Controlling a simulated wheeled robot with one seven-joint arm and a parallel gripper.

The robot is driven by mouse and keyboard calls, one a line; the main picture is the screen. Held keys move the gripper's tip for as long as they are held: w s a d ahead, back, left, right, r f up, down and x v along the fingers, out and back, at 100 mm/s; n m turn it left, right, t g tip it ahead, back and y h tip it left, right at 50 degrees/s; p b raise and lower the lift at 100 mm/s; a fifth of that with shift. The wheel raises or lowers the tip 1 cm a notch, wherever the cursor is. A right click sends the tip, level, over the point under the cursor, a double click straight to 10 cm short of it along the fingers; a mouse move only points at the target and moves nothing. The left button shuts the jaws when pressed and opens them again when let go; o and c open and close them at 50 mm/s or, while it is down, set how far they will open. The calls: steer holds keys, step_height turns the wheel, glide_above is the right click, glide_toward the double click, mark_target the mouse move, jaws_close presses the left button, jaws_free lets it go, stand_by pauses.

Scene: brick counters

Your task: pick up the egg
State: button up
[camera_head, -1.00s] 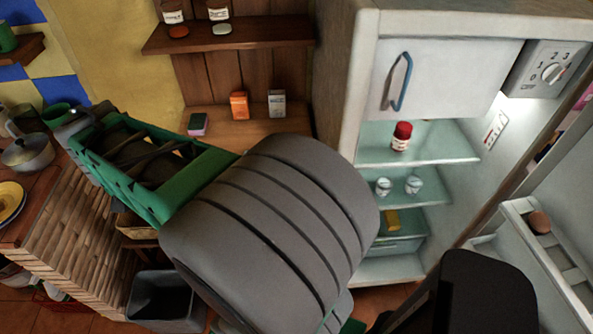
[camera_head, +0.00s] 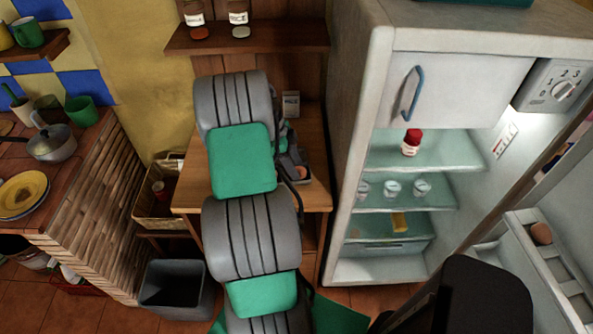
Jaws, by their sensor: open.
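The brown egg (camera_head: 541,233) sits in the upper rack of the open fridge door (camera_head: 530,262) at the right of the head view. My gripper (camera_head: 297,172) shows small and dark beside my arm, in front of the wooden shelf unit. It is open, with nothing seen between its fingers, and part of it is hidden behind my arm. It is well to the left of the egg, apart from it, with the fridge (camera_head: 350,100) between them.
Inside the fridge are a red-capped jar (camera_head: 411,143), several small glass jars and a yellow item (camera_head: 400,223). A grey bin (camera_head: 176,288) stands on the floor at the left. A pot (camera_head: 52,145) and yellow plate (camera_head: 22,192) are on the brick counter.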

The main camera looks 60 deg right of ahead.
steer(key=shift+s+a+f, duration=0.3)
steer(key=shift+f, duration=0.25)
steer(key=shift+s+a+f, duration=0.25)
steer(key=shift+a+f, duration=0.05)
steer(key=shift+f, duration=0.25)
steer(key=shift+s+d+f, duration=0.1)
steer(key=shift+f, duration=0.05)
steer(key=c, duration=1)
steer(key=shift+o, duration=0.2)
steer(key=shift+d, duration=0.1)
